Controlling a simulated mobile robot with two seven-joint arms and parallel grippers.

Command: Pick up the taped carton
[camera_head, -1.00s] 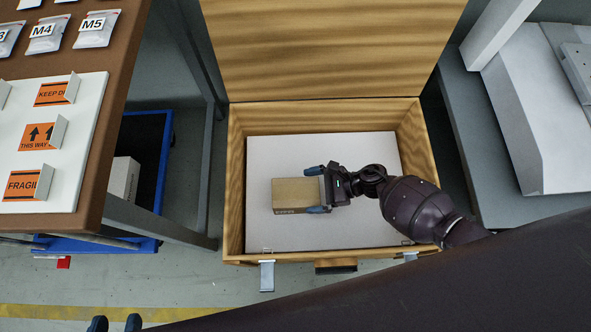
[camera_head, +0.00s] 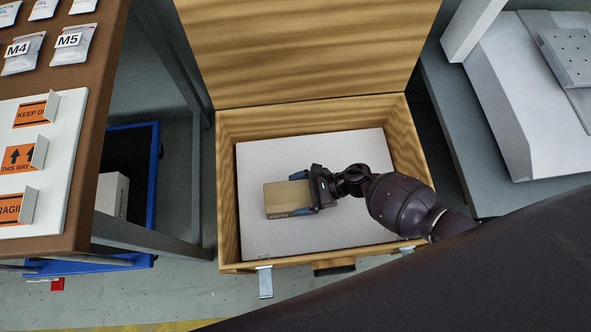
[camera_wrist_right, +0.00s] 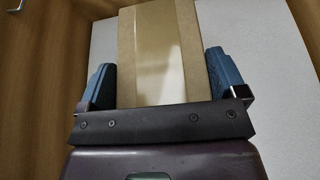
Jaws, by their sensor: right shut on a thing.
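The taped carton (camera_head: 284,197) is a small brown box in the open wooden chest (camera_head: 228,190), above or on its pale inner surface (camera_head: 262,160). I cannot tell whether it is lifted. My right gripper (camera_head: 297,195) reaches in from the right and is shut on the carton, with blue fingers along its two sides. In the right wrist view the carton (camera_wrist_right: 128,70) carries a lighter tape strip down its middle and lies between the fingers (camera_wrist_right: 158,82). My left gripper is not in view.
The chest lid (camera_head: 300,50) stands open at the back. At left, a brown table (camera_head: 97,125) holds a white board of orange labels and small bags; a blue-rimmed cart (camera_head: 154,170) is below. A grey bench (camera_head: 465,150) stands at right. My dark arm crosses the lower right.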

